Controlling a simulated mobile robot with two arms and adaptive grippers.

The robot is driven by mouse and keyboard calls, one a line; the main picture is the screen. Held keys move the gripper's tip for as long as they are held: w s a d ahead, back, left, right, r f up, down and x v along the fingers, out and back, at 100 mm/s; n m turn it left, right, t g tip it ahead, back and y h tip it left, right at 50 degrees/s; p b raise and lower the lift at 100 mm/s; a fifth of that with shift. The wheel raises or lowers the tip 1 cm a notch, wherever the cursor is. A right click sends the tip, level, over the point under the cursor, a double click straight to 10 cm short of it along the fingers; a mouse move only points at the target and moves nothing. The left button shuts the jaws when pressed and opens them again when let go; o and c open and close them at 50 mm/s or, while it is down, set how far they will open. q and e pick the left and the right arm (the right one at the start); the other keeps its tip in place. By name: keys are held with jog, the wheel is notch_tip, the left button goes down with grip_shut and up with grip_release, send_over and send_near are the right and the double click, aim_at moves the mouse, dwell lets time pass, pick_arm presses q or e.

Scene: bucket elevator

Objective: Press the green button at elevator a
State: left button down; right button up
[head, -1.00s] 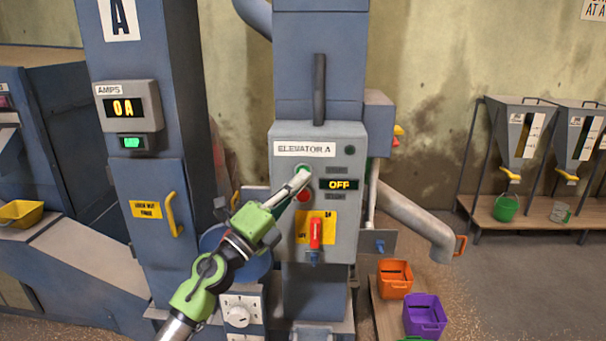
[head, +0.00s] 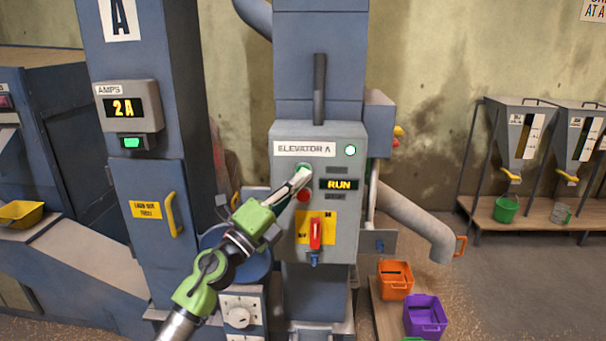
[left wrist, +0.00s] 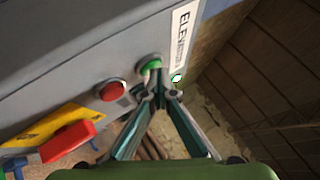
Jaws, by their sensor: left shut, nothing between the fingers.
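The grey control box (head: 342,225) labelled "ELEVATOR A" stands at the middle of the head view. My left gripper (head: 303,176) is shut and empty, its fingertips at the green button (head: 301,169) and partly covering it. In the left wrist view the green button (left wrist: 149,65) shows just beyond my fingertips (left wrist: 160,90); whether they touch it I cannot tell. The red button (head: 304,196) sits just below it. The display (head: 339,184) reads RUN, and the round lamp (head: 350,150) is lit green. My right gripper is not in view.
A red-handled switch (head: 315,233) on a yellow plate is below the buttons. The amps meter (head: 123,107) on column A reads 2 A. A grey spout (head: 415,220) sticks out right of the box, with orange (head: 396,279) and purple (head: 425,315) buckets below.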

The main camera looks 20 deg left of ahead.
pick_arm(q)
jog(key=shift+s+d+p, duration=0.2)
jog(key=shift+s+p, duration=0.2)
jog(key=shift+s, duration=0.4)
jog(key=s+p, duration=0.1)
jog(key=s, duration=0.1)
jog(key=s+d, duration=0.1)
jog(key=s, duration=0.1)
jog(key=shift+s+d+p, duration=0.2)
jog(key=shift+s+p, duration=0.2)
jog(key=shift+f, duration=0.1)
dwell(0.5)
